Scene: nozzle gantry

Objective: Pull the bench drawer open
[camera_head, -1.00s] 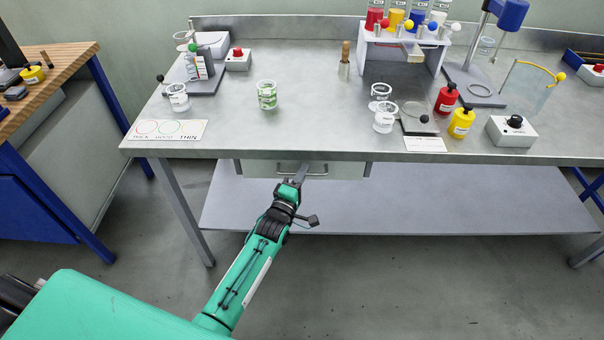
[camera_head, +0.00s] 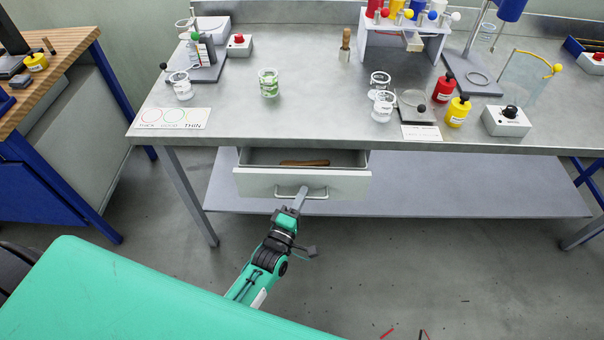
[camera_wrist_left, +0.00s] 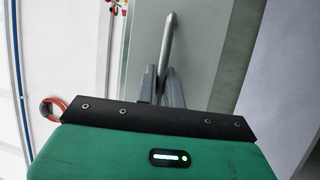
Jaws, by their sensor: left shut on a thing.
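The bench drawer (camera_head: 262,182) is partly open under the front edge of the bench, and a brown wooden-looking item (camera_head: 305,163) lies inside it. The drawer handle (camera_head: 316,193) is a grey metal bar on its front; it also shows in the left wrist view (camera_wrist_left: 169,38). My left gripper (camera_head: 300,196) is shut on the handle near its middle. Its fingers (camera_wrist_left: 162,84) close around the bar in the wrist view. My right gripper is not in view.
The bench top (camera_head: 320,95) holds cups, a yellow bottle (camera_head: 457,113), a red bottle (camera_head: 444,90) and a nozzle rack (camera_head: 408,38). A grey lower shelf (camera_head: 450,185) lies beneath. The floor in front is mostly clear, with small red pieces (camera_head: 387,333).

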